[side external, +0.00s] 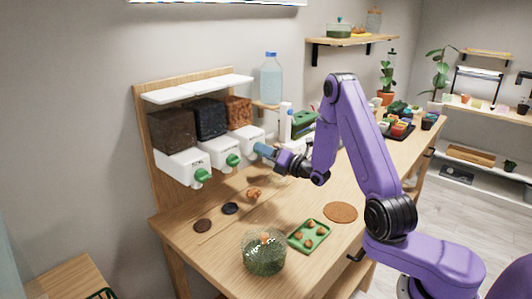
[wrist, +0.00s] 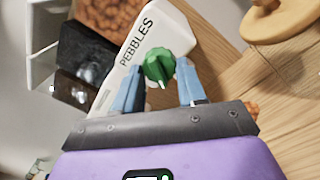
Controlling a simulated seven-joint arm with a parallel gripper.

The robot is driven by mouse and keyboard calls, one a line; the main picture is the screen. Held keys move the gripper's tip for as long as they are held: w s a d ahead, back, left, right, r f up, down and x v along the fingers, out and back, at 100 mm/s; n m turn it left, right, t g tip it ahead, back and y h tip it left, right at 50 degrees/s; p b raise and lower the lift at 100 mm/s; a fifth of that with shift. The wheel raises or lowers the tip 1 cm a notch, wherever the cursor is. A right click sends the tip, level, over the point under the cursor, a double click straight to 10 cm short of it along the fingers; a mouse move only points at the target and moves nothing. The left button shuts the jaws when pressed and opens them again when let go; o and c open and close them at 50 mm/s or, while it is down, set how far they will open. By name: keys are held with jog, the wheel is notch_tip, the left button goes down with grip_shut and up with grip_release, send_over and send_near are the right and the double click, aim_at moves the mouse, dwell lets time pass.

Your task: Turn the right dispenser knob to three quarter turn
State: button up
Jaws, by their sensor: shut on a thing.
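Three white dispensers hang in a row on a wooden back board, with dark brown, black and reddish-brown contents. The right dispenser (side external: 246,136) has the reddish-brown fill. Its label reads "PEBBLES" in the wrist view (wrist: 140,35). Its green knob (wrist: 158,65) sits between my two blue fingers, with a pale pointer mark toward my gripper's palm. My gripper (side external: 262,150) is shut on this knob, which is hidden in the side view. The middle knob (side external: 233,160) and left knob (side external: 202,176) are green and untouched.
Below on the wooden table are a glass bowl (side external: 264,258), a green tray (side external: 296,240) with small brown pieces, a cork mat (side external: 340,212) and two dark discs.

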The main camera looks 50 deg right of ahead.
jog(key=shift+a+r+m+h, duration=0.1)
jog(key=shift+m+h, duration=0.15)
jog(key=shift+m, duration=2.4)
jog(key=shift+a+m+h, duration=0.1)
jog(key=shift+m+h, duration=0.15)
jog(key=shift+m, duration=2.4)
jog(key=o, duration=1.1)
jog(key=shift+c, duration=0.2)
jog(key=s+f, duration=0.1)
jog(key=s, duration=1.6)
jog(key=shift+s+a, duration=0.15)
jog(key=shift+s, duration=0.05)
jog(key=shift+f, duration=0.1)
